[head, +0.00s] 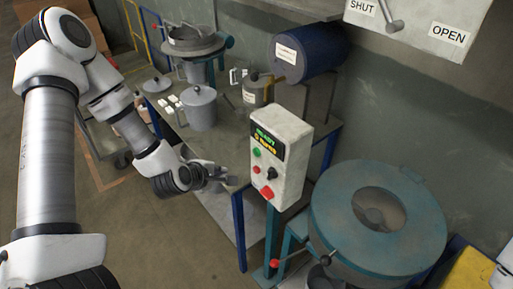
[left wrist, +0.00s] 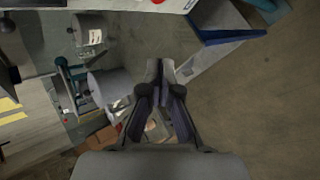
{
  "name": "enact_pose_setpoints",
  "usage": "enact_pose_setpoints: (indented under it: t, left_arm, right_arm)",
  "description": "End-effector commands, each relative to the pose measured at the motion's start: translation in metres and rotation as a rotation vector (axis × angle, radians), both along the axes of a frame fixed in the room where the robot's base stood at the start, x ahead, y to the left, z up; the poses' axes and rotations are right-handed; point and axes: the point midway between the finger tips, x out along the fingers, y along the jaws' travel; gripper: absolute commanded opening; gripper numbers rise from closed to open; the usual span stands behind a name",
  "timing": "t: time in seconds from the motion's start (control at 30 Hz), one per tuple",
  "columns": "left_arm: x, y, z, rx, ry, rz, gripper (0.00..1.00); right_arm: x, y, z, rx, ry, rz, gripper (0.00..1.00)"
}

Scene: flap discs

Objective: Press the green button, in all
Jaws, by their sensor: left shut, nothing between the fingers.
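The green button (head: 256,152) is on the front of a pale control box (head: 292,135), below a lit display (head: 267,143) whose top line reads READY. A black knob and red buttons (head: 267,192) sit lower on the same face. My left gripper (head: 230,180) is shut and empty, to the left of the box and lower than the green button in the picture, apart from it. In the left wrist view the closed fingers (left wrist: 160,68) point up the picture; a pale edge with a red spot (left wrist: 158,1) shows at the top. The green button does not show there. My right gripper is out of view.
A bench (head: 222,211) with a grey lidded pot (head: 199,107) and small white pieces stands behind my left arm. A blue drum (head: 308,50) lies on a stand.

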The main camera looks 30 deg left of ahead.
Motion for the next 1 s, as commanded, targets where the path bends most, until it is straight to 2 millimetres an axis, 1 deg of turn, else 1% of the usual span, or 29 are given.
enact_pose_setpoints:
  t: [0.13, 0.23, 0.4, 0.57, 0.7, 0.83, 1.0]
  left_arm:
    - [0.002, -0.001, -0.001, 0.003, 0.001, -0.003, 0.0]
    - [0.007, -0.003, -0.002, 0.005, 0.0, -0.005, 0.0]
    - [0.027, -0.012, -0.004, 0.008, -0.001, -0.008, 0.0]
    - [0.05, -0.021, -0.003, 0.008, -0.001, -0.008, 0.0]
    - [0.067, -0.028, -0.004, 0.006, -0.001, -0.006, 0.0]
    - [0.077, -0.032, -0.002, 0.005, 0.0, -0.004, 0.0]
    - [0.081, -0.034, -0.001, 0.003, 0.002, -0.003, 0.0]
  right_arm:
    - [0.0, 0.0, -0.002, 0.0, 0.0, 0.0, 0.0]
    - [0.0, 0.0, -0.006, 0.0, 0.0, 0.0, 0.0]
    - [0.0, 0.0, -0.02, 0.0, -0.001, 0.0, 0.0]
    - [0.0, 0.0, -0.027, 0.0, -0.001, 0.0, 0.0]
    - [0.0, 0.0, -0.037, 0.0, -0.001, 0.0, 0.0]
    - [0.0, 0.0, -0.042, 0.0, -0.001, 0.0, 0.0]
    - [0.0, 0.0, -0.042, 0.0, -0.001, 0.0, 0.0]
